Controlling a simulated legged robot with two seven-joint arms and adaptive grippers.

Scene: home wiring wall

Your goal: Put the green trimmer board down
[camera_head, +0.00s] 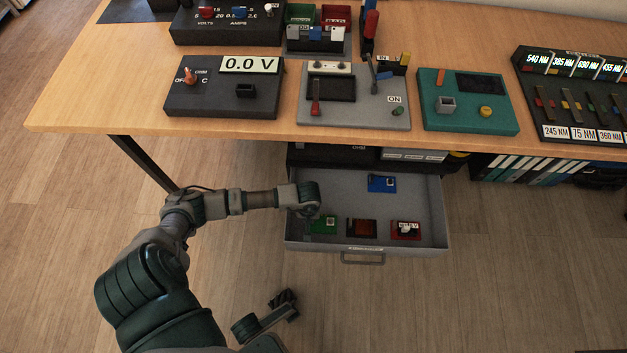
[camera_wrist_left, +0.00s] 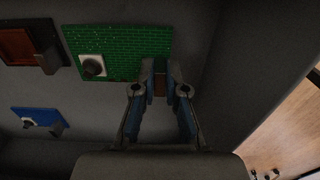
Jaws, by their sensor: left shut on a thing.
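The green trimmer board (camera_head: 323,226) is in the open grey drawer (camera_head: 343,184), at the left of the front row of boards. In the left wrist view the green board (camera_wrist_left: 120,45) has a brick-like pattern and a black knob on a white square. My left gripper (camera_head: 314,214) reaches into the drawer from the left. In its wrist view its two fingers (camera_wrist_left: 160,72) are closed at the board's edge, gripping it. The held part is mostly hidden between the fingers. Whether the board touches the drawer floor I cannot tell.
A dark red board (camera_head: 361,229) and a red board with a white label (camera_head: 406,230) lie to the right in the drawer. A blue board (camera_head: 382,183) lies behind. The wooden tabletop (camera_head: 80,90) with instruments overhangs the drawer's back. The drawer floor's middle is clear.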

